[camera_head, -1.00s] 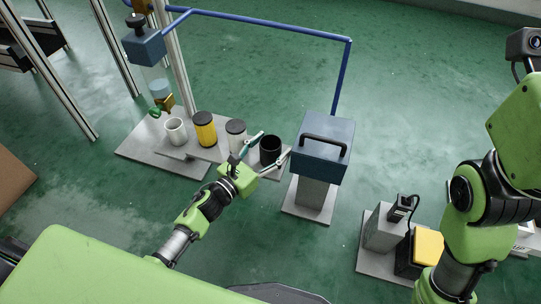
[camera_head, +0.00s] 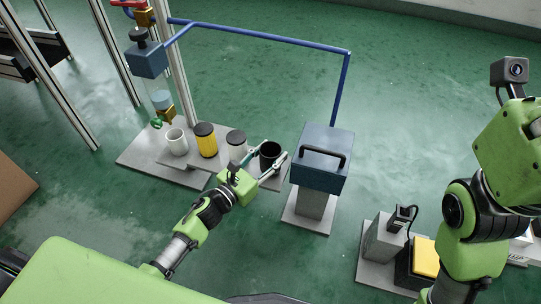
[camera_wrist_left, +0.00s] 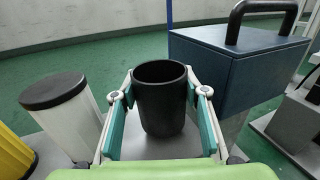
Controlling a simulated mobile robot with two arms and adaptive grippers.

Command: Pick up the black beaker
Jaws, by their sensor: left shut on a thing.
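The black beaker (camera_head: 269,154) stands upright at the right end of the grey bench plate in the head view. In the left wrist view the black beaker (camera_wrist_left: 161,100) is centred between the teal finger pads, its open rim facing up. My left gripper (camera_head: 272,151) is shut on it, one finger on each side. The beaker's base appears to be at the plate; I cannot tell any gap under it. My right arm (camera_head: 470,215) is at the right edge, and its gripper is out of view.
Left of the beaker stand a black-lidded white canister (camera_head: 236,143), a yellow canister (camera_head: 205,140) and a white cup (camera_head: 177,142). A blue box with a handle (camera_head: 321,172) stands close on the right. A blue pipe (camera_head: 265,36) runs behind.

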